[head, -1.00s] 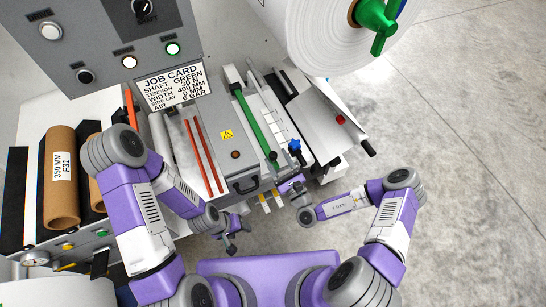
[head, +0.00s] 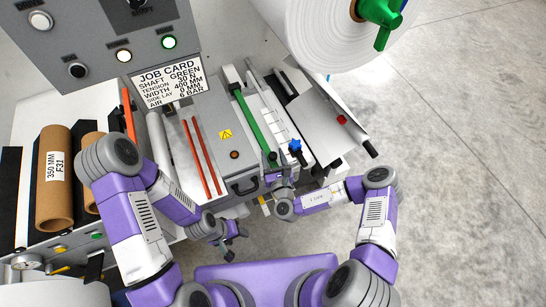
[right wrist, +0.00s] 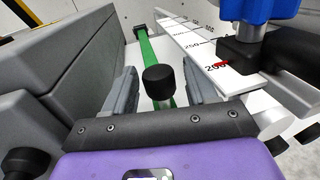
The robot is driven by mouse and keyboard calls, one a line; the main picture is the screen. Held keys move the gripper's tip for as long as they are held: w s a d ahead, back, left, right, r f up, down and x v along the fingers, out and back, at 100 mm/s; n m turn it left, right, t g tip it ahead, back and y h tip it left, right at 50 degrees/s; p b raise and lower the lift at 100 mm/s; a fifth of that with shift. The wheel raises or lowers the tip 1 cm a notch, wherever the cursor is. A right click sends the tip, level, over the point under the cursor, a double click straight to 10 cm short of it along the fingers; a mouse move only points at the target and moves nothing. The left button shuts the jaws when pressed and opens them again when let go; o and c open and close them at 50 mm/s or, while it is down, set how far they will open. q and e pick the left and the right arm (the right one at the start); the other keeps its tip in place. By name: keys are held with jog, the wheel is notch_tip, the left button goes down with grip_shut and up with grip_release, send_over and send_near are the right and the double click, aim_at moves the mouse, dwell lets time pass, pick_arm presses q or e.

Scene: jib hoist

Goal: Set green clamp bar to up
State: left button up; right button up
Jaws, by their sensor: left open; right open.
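The green clamp bar (head: 252,120) lies along the machine top, sloping from upper left to lower right in the head view. A black knob (head: 272,156) sits at its near end. In the right wrist view the green bar (right wrist: 155,60) runs away behind the black knob (right wrist: 158,82). My right gripper (head: 278,172) is open at the near end of the bar. Its fingers (right wrist: 160,88) stand on either side of the knob, with gaps visible. My left gripper (head: 229,243) is open and empty, low in front of the machine.
A white ruler (right wrist: 190,45) and a blue knob (head: 295,146) on a black block are just right of the bar. A grey machine wall (right wrist: 60,65) stands close on the left. Two orange-red strips (head: 201,155) lie left of the bar. Open floor is at the right.

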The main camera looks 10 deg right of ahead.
jog(key=shift+c, duration=0.3)
grip_shut()
jog(key=w+a+r+g+p, duration=0.1)
jog(key=w+r+p, duration=0.4)
jog(key=r+p, duration=0.7)
jog(key=w+a+r+g+p, duration=0.1)
jog(key=w+r+p, duration=0.4)
jog(key=r+p, duration=0.7)
jog(key=shift+a+g+h+p, duration=0.3)
jog(key=shift+a+p, duration=0.05)
jog(key=shift+a, duration=0.25)
jog(key=shift+f, duration=0.1)
